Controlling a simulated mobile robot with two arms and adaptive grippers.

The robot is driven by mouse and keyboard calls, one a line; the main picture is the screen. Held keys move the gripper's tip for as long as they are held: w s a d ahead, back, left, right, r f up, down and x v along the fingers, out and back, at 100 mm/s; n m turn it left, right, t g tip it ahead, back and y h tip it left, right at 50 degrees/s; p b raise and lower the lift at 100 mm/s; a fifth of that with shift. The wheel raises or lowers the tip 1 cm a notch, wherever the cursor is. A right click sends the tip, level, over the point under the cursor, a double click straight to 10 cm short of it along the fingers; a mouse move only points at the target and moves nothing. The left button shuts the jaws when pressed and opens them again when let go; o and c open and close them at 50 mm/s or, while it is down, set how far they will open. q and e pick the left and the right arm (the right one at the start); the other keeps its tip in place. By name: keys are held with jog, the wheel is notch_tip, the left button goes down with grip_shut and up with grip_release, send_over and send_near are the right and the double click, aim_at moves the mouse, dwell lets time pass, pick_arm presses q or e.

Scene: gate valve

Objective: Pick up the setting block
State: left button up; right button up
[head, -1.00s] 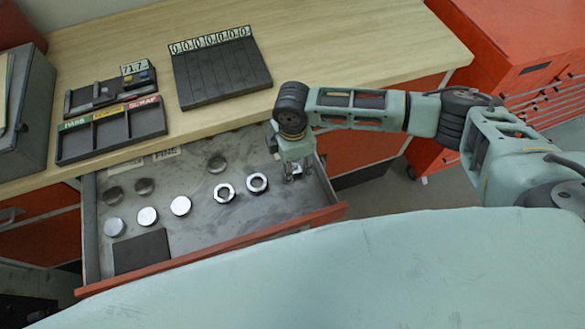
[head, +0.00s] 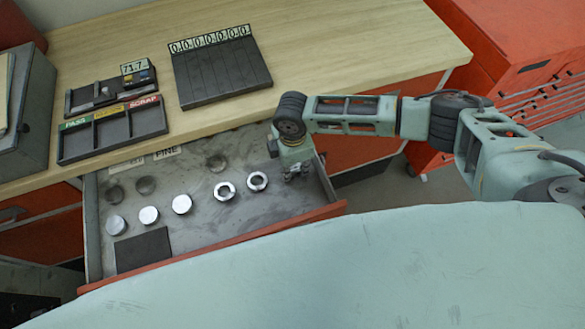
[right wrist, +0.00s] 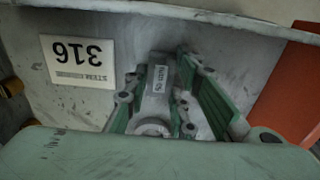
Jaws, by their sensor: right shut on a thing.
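The setting block (right wrist: 157,88) is a grey metal piece with a small pale label, seen in the right wrist view. My right gripper (right wrist: 160,76) is shut on it, with its green-sided fingers on either side. In the head view my right gripper (head: 296,172) points down into the right end of the open drawer (head: 215,238). The block is too small and too covered to make out in the head view. I cannot tell whether it touches the drawer floor. My left gripper is not in view.
Several bright discs and rings (head: 182,204) lie in a row left of the gripper. A dark square pad (head: 143,250) lies at the drawer's front left. A sorting tray (head: 110,130) and a slotted rack (head: 220,75) stand on the wooden bench (head: 350,45).

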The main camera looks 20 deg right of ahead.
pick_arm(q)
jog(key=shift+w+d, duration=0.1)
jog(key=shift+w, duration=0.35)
pick_arm(e)
jog(key=shift+r, duration=0.1)
grip_shut()
